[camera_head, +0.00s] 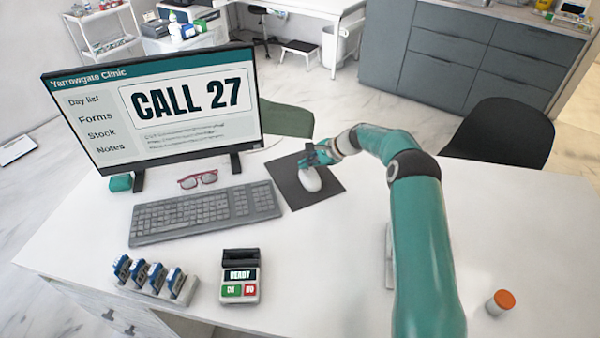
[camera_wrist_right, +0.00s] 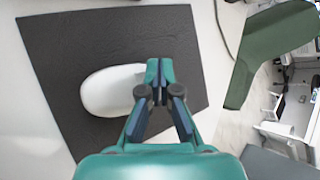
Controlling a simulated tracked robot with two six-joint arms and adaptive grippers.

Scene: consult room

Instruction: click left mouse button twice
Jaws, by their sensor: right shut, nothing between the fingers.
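A white computer mouse (camera_head: 310,179) lies on a dark grey mouse pad (camera_head: 300,198) to the right of the keyboard. It also shows in the right wrist view (camera_wrist_right: 105,92) on the pad (camera_wrist_right: 60,50). My right gripper (camera_head: 306,163) is over the far end of the mouse, its arm reaching in from the right. In the right wrist view my right gripper (camera_wrist_right: 160,72) is shut and empty, its tips overlapping the right end of the mouse. I cannot tell whether the tips touch the mouse. The mouse buttons cannot be made out. My left gripper is not in view.
A monitor (camera_head: 110,130) reading "CALL 27" stands left of the pad, with red glasses (camera_head: 198,179) before it. A grey keyboard (camera_head: 205,212), a stamp rack (camera_head: 150,287) and a card terminal (camera_head: 240,275) are nearer. An orange-capped bottle (camera_head: 499,303) stands right. The right tabletop is mostly clear.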

